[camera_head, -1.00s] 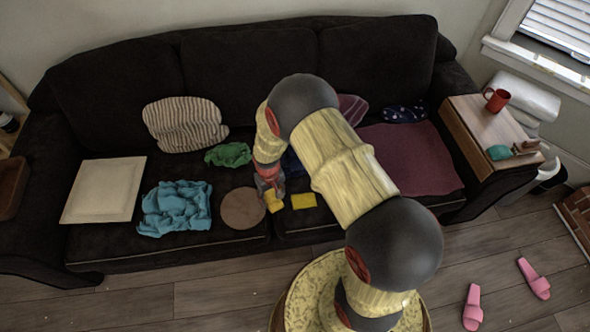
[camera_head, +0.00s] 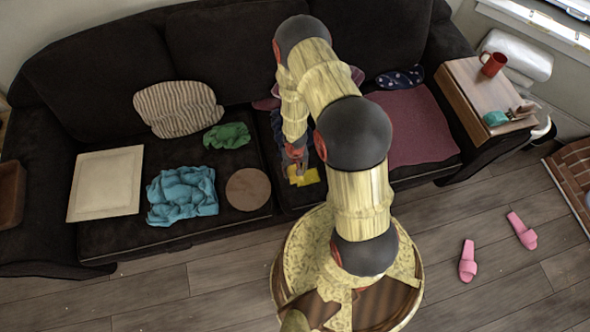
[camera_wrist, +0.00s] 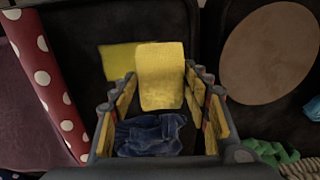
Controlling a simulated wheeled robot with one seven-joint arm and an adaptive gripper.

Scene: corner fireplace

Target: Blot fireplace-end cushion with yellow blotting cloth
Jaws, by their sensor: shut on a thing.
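My gripper (camera_wrist: 160,80) is shut on a yellow cloth (camera_wrist: 160,62), which projects beyond the fingertips in the wrist view. A second flat yellow piece (camera_wrist: 114,60) lies on the dark seat beyond it; I cannot tell the gap between them. In the head view my gripper (camera_head: 296,160) is low over the near part of the fireplace-end cushion (camera_head: 312,199), the right-hand seat, close to the yellow patch (camera_head: 312,177). My arm hides part of this seat. Crumpled blue fabric (camera_wrist: 150,135) shows between the fingers, apparently behind the held cloth.
A brown disc (camera_head: 248,189), teal cloth (camera_head: 182,194), green cloth (camera_head: 227,135) and pale square board (camera_head: 105,184) lie on the left seat. A maroon mat (camera_head: 418,130) covers the right end. A red polka-dot strip (camera_wrist: 45,80) is beside the gripper.

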